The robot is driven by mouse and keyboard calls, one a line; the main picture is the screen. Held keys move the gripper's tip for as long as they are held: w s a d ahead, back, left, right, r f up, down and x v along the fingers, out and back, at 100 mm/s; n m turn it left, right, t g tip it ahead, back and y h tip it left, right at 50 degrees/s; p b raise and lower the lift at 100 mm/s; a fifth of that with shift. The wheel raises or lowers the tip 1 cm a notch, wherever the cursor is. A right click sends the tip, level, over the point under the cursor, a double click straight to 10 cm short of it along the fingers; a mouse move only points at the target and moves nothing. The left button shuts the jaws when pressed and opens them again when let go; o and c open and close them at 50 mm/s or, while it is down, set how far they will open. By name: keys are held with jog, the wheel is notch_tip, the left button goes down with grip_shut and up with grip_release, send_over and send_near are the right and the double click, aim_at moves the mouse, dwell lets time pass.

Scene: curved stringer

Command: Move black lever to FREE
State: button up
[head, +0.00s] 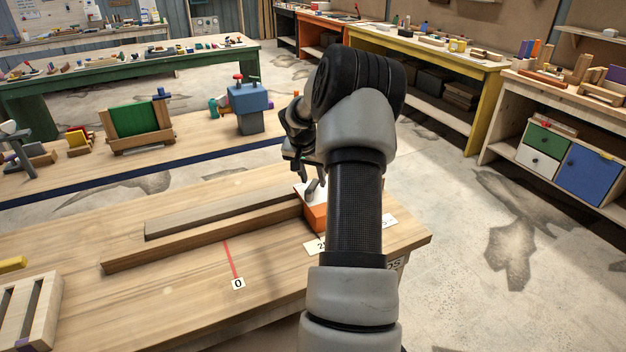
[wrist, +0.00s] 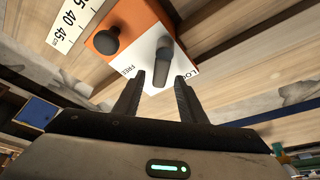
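The black lever (wrist: 161,64) stands on the white plate of an orange block (wrist: 106,42). The plate carries the word FREE (wrist: 126,71) left of the lever and a partly hidden word starting LO (wrist: 184,72) on its right. The lever's free end points towards my gripper (wrist: 160,76), between the two words. My gripper is open, with a fingertip on either side of the lever's end; contact cannot be told. In the head view the orange block (head: 315,217) is partly hidden by my arm.
A round black knob (wrist: 104,41) sits on the block beside the plate. A number scale (wrist: 73,22) lies close by. In the head view, a long wooden fence (head: 200,238) runs left from the block along the bench (head: 180,300). A slotted wooden piece (head: 28,310) is at front left.

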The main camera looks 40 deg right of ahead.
jog(key=shift+d+f, duration=0.1)
jog(key=shift+f, duration=0.15)
grip_shut()
